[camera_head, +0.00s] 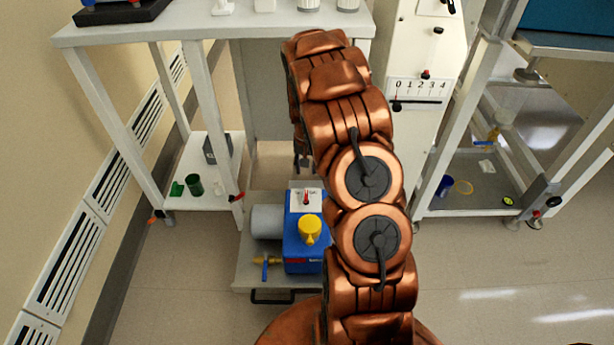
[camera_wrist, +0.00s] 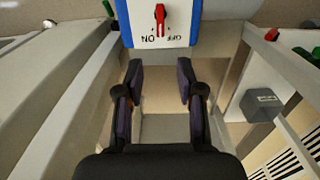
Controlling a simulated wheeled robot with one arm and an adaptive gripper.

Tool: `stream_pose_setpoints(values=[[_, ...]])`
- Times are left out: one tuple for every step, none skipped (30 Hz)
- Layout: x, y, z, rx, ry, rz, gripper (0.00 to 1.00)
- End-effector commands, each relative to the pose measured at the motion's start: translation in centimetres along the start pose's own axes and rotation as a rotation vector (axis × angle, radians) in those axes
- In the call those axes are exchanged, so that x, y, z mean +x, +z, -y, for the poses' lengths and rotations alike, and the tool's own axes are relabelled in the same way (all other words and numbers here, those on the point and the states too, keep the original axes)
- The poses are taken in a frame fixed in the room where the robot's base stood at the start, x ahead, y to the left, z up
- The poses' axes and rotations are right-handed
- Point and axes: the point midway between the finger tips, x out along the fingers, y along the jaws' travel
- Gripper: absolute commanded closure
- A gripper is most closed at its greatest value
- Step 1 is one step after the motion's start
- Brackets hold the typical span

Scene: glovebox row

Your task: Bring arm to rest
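My arm is copper-coloured and reaches forward and up in the head view, then bends down. My gripper (camera_wrist: 160,82) is in the wrist view, with its two dark fingers apart and nothing between them. In the head view only a small part of my gripper (camera_head: 304,162) shows beside the arm. A blue pump (camera_head: 304,245) with a white switch panel and a red knob stands near it. The panel (camera_wrist: 148,30) shows beyond the fingertips in the wrist view, apart from them, with the markings ON and OFF.
A white table (camera_head: 110,35) stands at the back left, with a lower shelf (camera_head: 185,195) holding a green cup (camera_head: 194,185) and a grey box (camera_head: 212,150). A white cabinet with a 0 to 4 scale (camera_head: 418,90) is behind the arm. Floor at the lower right (camera_head: 500,270) is clear.

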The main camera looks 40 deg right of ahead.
Motion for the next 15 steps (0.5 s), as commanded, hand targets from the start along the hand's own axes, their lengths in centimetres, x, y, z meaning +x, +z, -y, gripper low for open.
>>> stream_pose_setpoints(values=[[-0.73, -0.07, 0.01, 0.0, 0.0, -0.003, 0.62], [-1.01, -0.06, 0.0, 0.0, 0.0, -0.003, 0.62], [-1.29, -0.05, 0.0, 0.0, 0.0, -0.002, 0.62], [-1.45, -0.04, -0.01, 0.0, 0.0, -0.002, 0.62], [-1.56, -0.03, -0.02, 0.0, 0.0, -0.002, 0.62], [-1.65, -0.01, -0.02, 0.0, 0.0, -0.001, 0.62], [-1.69, 0.0, -0.02, 0.0, 0.0, -0.001, 0.62], [-1.69, 0.01, -0.02, 0.0, 0.0, 0.0, 0.62], [-1.69, 0.02, -0.03, 0.0, 0.0, 0.0, 0.62], [-1.68, 0.02, -0.03, 0.0, 0.0, 0.0, 0.62], [-1.68, 0.02, -0.03, 0.0, 0.0, 0.0, 0.62], [-1.67, 0.03, -0.03, 0.0, 0.0, 0.0, 0.62], [-1.67, 0.03, -0.03, 0.0, 0.0, 0.0, 0.62], [-1.67, 0.03, -0.03, 0.0, 0.0, 0.0, 0.62], [-1.67, 0.03, -0.03, 0.0, 0.0, 0.0, 0.62]])
